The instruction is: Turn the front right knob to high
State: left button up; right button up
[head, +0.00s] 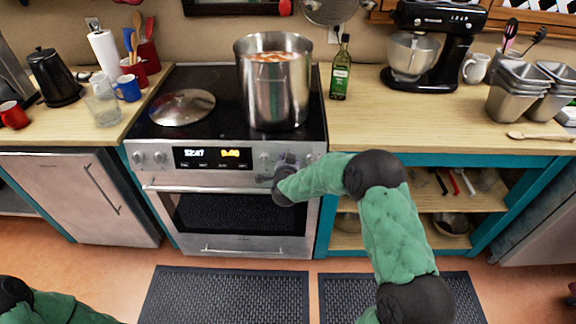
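The stove (240,225) has a steel front panel with a lit display (213,157) in the middle. Two knobs (149,157) sit left of the display. On the right part of the panel, a knob (265,158) and another near the right edge (309,158) show beside my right gripper. My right gripper (280,166) is up at this part of the panel, its fingers small and grey against the steel. I cannot tell whether it touches or grips a knob, or how the knobs are turned. My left arm shows at the lower left; its gripper is out of view.
A tall steel pot (273,95) with reddish contents stands on the right of the cooktop. A lid (182,107) lies on the left. A green bottle (340,72) stands on the right counter (400,125). The oven handle (205,188) runs below the knobs. Dark mats (225,297) lie on the floor.

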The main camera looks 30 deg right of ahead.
jog(key=shift+s+a+f+m+y+b, duration=0.15)
jog(key=shift+a+f+m+y+b, duration=0.15)
jog(key=shift+f+m+b, duration=0.4)
jog(key=shift+r, duration=0.15)
jog(key=shift+a, duration=0.1)
jog(key=o, duration=1)
jog(key=shift+o, duration=0.7)
jog(key=v, duration=1.2)
jog(key=shift+r, duration=0.2)
jog(key=shift+f, duration=0.1)
